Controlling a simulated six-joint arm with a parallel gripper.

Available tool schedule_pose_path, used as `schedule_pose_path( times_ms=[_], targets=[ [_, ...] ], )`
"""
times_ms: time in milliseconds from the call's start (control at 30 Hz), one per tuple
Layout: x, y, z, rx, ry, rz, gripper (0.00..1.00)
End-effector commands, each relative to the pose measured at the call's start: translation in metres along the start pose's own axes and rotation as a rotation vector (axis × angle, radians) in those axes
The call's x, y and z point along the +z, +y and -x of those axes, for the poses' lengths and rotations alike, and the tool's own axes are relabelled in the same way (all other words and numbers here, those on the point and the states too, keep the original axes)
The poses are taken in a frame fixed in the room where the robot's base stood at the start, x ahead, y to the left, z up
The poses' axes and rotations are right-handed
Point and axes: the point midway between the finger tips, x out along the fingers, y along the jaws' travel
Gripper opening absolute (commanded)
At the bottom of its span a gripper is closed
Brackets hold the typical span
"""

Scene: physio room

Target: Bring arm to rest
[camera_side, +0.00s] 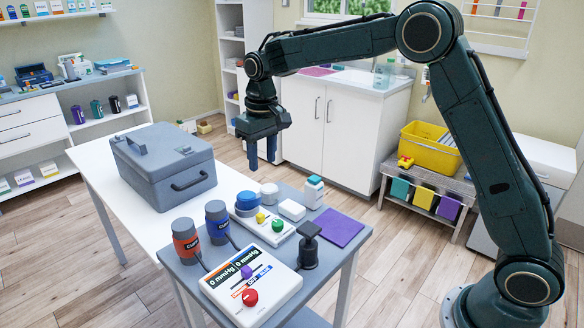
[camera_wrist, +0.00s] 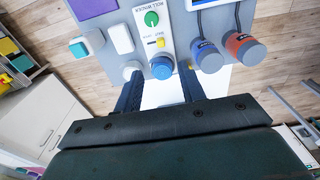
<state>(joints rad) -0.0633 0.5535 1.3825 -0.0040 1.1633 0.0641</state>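My gripper (camera_side: 261,155) hangs at the end of my dark green arm, pointing down, above the floor and beyond the grey-topped cart (camera_side: 348,250). Its two dark blue fingers stand apart with nothing seen between them. In the wrist view, the fingers of my gripper (camera_wrist: 160,80) are also spread, with a white surface and the blue knob (camera_wrist: 162,67) of the roll winder showing beyond the gap. No held object shows in either view.
A grey lidded case (camera_side: 165,165) stands on the white table left of my gripper. The cart carries blue and orange cuffs (camera_side: 186,240), a control panel (camera_side: 252,285), a purple pad (camera_side: 339,227) and a black-topped post (camera_side: 308,250). A yellow bin (camera_side: 430,148) sits on a low bench.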

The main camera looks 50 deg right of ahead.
Motion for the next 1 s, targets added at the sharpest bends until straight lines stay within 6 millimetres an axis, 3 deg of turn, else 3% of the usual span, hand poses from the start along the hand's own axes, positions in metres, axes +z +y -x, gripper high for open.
schedule_pose_path(
  times_ms=[200, 500, 1000],
  targets=[
    [0.037, 0.006, 0.043, -0.003, 0.059, -0.001, 0.40],
    [0.096, 0.014, 0.086, -0.005, 0.138, -0.001, 0.40],
    [0.205, 0.025, 0.120, -0.004, 0.269, -0.002, 0.40]
  ],
)
